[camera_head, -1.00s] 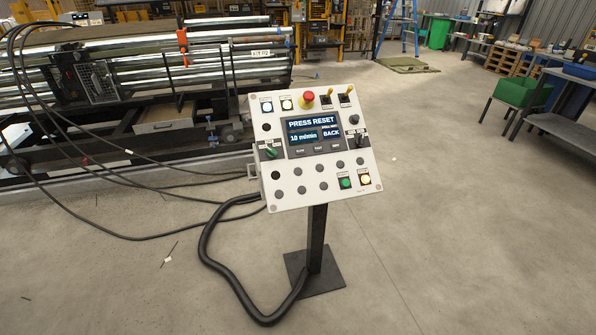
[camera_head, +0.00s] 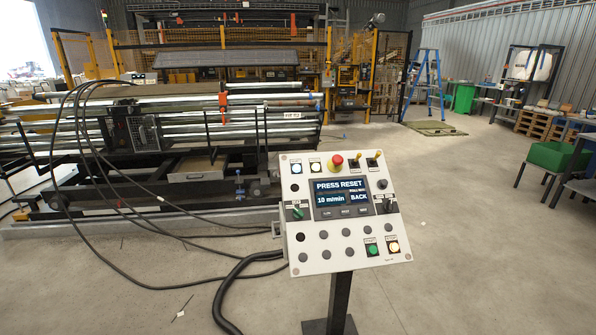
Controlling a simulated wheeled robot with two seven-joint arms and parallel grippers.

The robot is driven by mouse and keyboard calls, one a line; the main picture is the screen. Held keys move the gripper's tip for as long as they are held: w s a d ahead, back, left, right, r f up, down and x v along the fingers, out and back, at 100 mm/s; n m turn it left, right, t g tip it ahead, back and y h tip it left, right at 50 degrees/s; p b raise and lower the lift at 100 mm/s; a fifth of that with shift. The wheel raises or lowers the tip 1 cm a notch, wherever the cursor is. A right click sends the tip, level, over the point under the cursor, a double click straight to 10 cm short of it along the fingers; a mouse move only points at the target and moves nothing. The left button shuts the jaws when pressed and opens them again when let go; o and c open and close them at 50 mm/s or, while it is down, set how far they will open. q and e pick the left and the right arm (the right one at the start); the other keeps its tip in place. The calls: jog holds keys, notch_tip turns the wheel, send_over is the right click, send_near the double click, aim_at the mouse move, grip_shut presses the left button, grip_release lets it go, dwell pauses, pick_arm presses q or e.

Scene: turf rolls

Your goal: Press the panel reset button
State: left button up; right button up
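The control panel (camera_head: 343,240) is a white tilted box on a dark post, right of the view's middle. Its screen (camera_head: 341,198) reads "PRESS RESET", "10 m/min" and "BACK". A red mushroom button on a yellow base (camera_head: 336,162) is at the top. A lit white button (camera_head: 296,169) and a pale button (camera_head: 315,167) are at the upper left. A green button (camera_head: 373,250) and a lit yellowish button (camera_head: 393,247) are at the lower right. The button labels are too small to read. Neither of my grippers shows.
A roller machine (camera_head: 190,130) stands behind and left of the panel. Black cables (camera_head: 110,235) run from it across the floor, and a thick hose (camera_head: 228,290) hangs at the panel's left. A blue ladder (camera_head: 428,92) stands farther back. The floor (camera_head: 480,250) to the right is clear.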

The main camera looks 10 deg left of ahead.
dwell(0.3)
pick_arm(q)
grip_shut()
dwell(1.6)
